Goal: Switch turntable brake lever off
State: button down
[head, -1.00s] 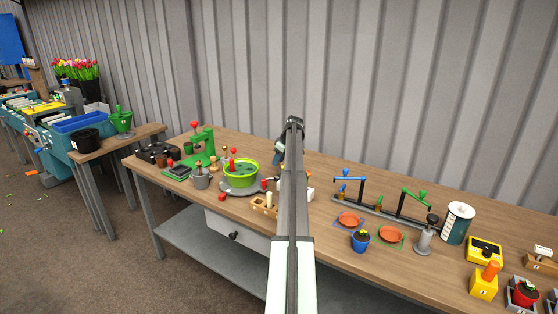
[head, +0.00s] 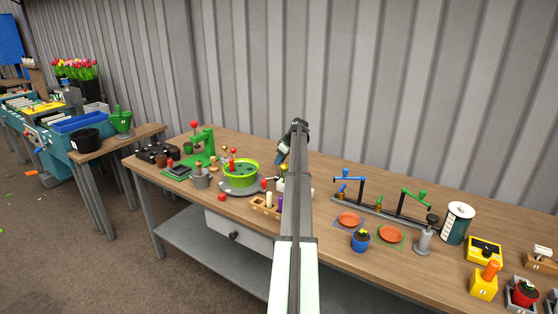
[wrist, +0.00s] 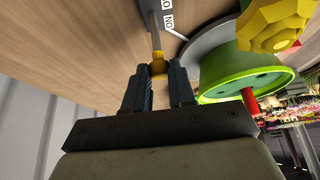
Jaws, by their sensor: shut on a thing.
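My gripper (wrist: 160,82) is in the wrist view, its two dark fingers close together around the yellow knob (wrist: 158,63) of the brake lever. The lever's thin grey rod (wrist: 155,36) runs away from the knob beside the turntable. White tags with black lettering (wrist: 168,14) sit by the rod; one reads ON, upside down. The grey turntable (wrist: 204,38) carries a green bowl (wrist: 245,77), also seen in the head view (head: 240,176). In the head view my arm hides the lever and fingertips.
A wooden block with pegs (head: 264,209) stands just in front of the turntable. A green press (head: 204,145) is to its left. Right of my arm are a stand with blue and green levers (head: 380,208) and orange saucers (head: 391,234).

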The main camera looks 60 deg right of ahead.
jog(key=shift+s+f+t, duration=0.1)
jog(key=shift+s+t, duration=1.4)
jog(key=shift+t, duration=0.3)
jog(key=c, duration=0.9)
grip_release()
jog(key=shift+c, duration=0.2)
jog(key=v, duration=1.3)
jog(key=shift+s+r, duration=0.25)
jog(key=shift+r, duration=0.05)
